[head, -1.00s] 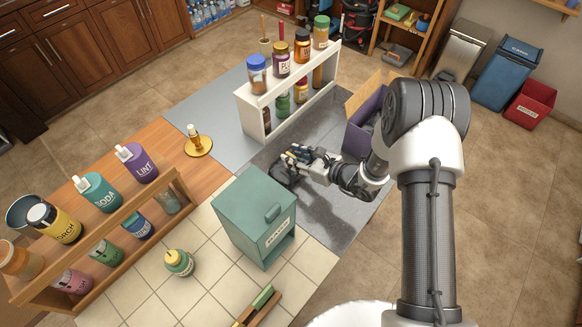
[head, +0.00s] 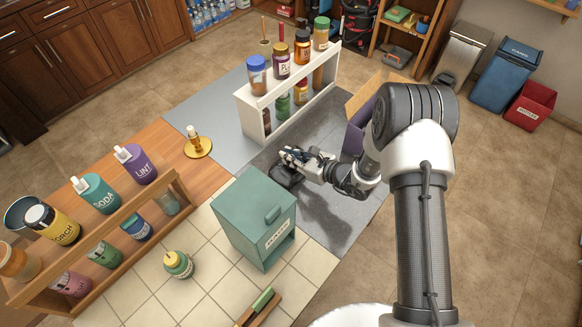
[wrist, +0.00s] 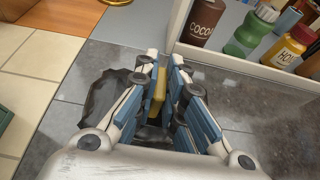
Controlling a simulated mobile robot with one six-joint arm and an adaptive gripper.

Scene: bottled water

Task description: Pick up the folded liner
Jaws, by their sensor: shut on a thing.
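The folded liner is a dark, nearly black bundle under my gripper (head: 284,154) in the head view, where the liner (head: 287,178) shows just below the fingers. In the wrist view the liner (wrist: 104,98) spreads out left of and beneath the fingers. My gripper (wrist: 166,68) points down at it, with its blue-padded fingers closed on a narrow yellow piece (wrist: 158,92) that seems to be part of the liner. The fingers hide the rest of the liner. I cannot tell whether it still touches the dark grey surface.
A white rack (head: 262,118) with bottles and jars stands just behind the gripper. A green cabinet (head: 245,222) is close in front, left of my arm. A purple box (head: 354,140) with a raised tan flap is beside my arm. Dark grey surface (head: 325,225) lies bare at front right.

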